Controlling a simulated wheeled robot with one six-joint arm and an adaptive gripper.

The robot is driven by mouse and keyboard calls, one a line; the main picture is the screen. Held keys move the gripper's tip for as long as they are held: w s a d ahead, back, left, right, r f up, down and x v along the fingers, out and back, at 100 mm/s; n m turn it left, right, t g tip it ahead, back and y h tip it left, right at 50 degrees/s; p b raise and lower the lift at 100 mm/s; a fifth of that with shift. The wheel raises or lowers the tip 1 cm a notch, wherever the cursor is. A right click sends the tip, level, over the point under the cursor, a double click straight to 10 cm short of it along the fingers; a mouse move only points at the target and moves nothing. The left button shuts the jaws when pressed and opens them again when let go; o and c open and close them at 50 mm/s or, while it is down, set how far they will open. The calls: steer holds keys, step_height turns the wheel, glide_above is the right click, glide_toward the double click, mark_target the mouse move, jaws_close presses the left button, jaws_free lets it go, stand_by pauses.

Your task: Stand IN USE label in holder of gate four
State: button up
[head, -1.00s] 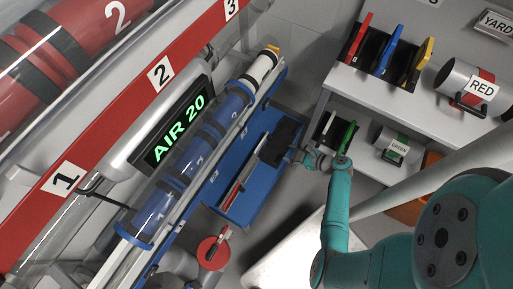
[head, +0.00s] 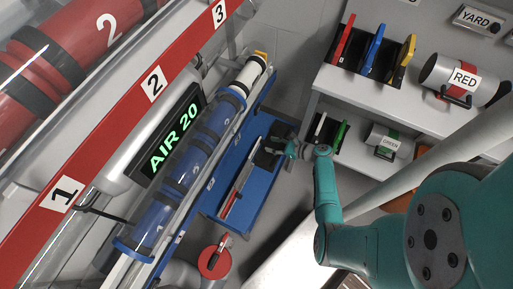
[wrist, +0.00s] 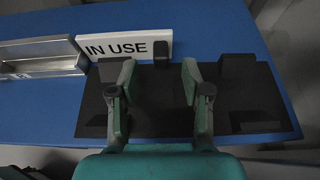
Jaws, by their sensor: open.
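The IN USE label (wrist: 112,46) is a white plate with black letters, at the top of the wrist view. A dark block (wrist: 161,54) shows at its right end, in line with the gap between my fingers. My gripper (wrist: 158,84) is open over a black pad (wrist: 255,98) on the blue bench (wrist: 200,20); nothing shows held between the fingers. In the head view my gripper (head: 283,148) is at the right end of the blue bench, too small to make out finger detail. Gate four and its holder are not in view.
A red beam (head: 120,122) carries numbers 1, 2 and 3. A grey metal tray (wrist: 40,57) lies left of the label. Shelves at right hold red, blue and yellow upright pieces (head: 374,50) and RED (head: 433,71) and GREEN (head: 377,137) canisters.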

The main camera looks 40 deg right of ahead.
mark_target(266, 142)
steer(key=shift+x, duration=1.75)
steer(key=shift+r, duration=0.15)
jaws_close()
